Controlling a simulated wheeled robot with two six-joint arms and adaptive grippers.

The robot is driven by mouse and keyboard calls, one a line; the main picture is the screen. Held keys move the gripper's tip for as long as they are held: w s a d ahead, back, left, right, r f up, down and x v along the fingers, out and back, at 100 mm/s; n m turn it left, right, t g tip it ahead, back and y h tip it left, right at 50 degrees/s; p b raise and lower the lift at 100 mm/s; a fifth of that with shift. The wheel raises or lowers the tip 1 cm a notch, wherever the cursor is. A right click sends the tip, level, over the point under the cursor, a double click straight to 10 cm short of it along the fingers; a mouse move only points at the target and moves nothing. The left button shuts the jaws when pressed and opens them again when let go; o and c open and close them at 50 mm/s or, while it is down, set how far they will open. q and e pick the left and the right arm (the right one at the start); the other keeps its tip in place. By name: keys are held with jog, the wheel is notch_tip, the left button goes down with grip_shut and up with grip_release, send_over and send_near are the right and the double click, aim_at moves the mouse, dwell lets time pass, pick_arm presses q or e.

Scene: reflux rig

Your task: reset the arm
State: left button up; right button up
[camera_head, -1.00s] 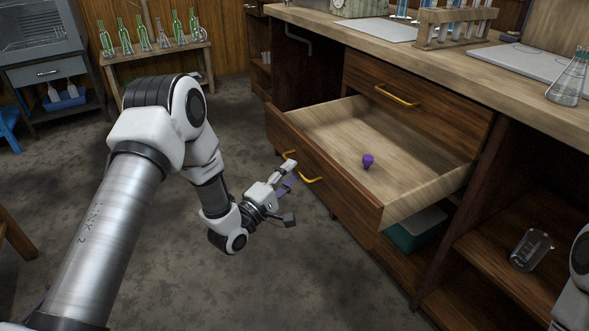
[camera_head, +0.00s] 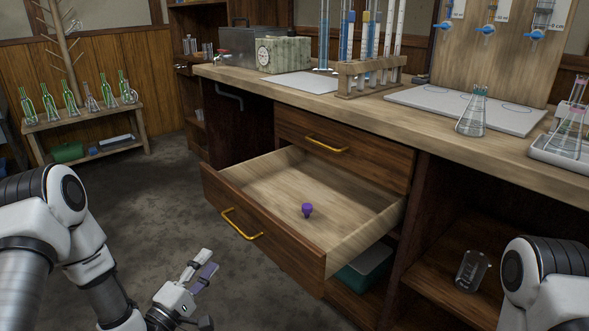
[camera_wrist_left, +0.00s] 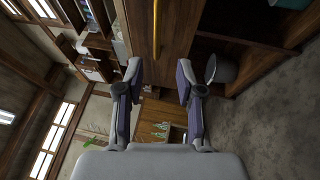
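My left gripper (camera_head: 207,285) is in the lower left of the head view, in front of the open lower drawer (camera_head: 262,232). It is apart from the drawer's yellow handle (camera_head: 241,224), a little below and left of it. In the left wrist view my left gripper (camera_wrist_left: 158,75) has its two fingers spread with nothing between them. A yellow handle (camera_wrist_left: 156,30) on a wooden front shows beyond the fingertips there. My right arm (camera_head: 540,275) shows only in part at the lower right; its gripper is out of view.
A small purple object (camera_head: 307,209) sits in the pulled-out drawer. The upper drawer (camera_head: 345,150) is shut. The bench top holds a test tube rack (camera_head: 372,75) and a flask (camera_head: 473,112). Clear floor (camera_head: 150,220) lies left of the drawer.

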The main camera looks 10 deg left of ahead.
pick_arm(q)
jog(key=s+d+f+m+g, duration=0.3)
jog(key=s+d+f+g, duration=0.15)
jog(key=f, duration=0.45)
jog(key=s+d+f+m+g, duration=0.2)
jog(key=s+d+f+g, duration=0.25)
jog(key=f, duration=0.45)
jog(key=s+a+f+m+g+y, duration=0.25)
jog(key=s+f+m+g, duration=0.2)
jog(key=s, duration=0.55)
jog(key=s+a+f+m+g+y, duration=0.2)
jog(key=s+f+m+g+y, duration=0.25)
jog(key=s, duration=0.55)
notch_tip(320, 180, up, 33)
jog(key=m+g+h+p, duration=0.1)
jog(key=p, duration=3.1)
jog(key=shift+f+h, duration=0.2)
jog(key=shift+h, duration=0.2)
